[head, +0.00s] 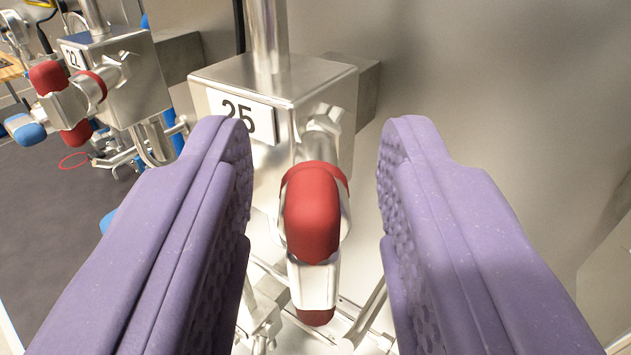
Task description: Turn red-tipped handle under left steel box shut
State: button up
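My gripper (315,150) is open, with a purple finger on each side of the picture. Between the fingers is a red-tipped steel handle (312,215) on the front of the steel box marked 25 (300,85). One red tip faces me and a second shows below it. I see gaps on both sides of the handle, so the fingers do not appear to touch it. At the upper left is another steel box (135,75), its label partly hidden, with its own red-tipped handle (65,105). The fingers hide part of the space below the boxes.
A blue-tipped part (25,129) sticks out at the far left. Pipes and fittings (265,315) run below the middle box. A plain grey wall (500,80) fills the right side. Dark floor (45,210) shows at the left.

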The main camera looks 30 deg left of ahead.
jog(key=b+v, duration=0.1)
jog(key=v, duration=0.6)
jog(key=shift+s+d, duration=0.25)
jog(key=shift+s, duration=0.05)
jog(key=shift+f, duration=0.1)
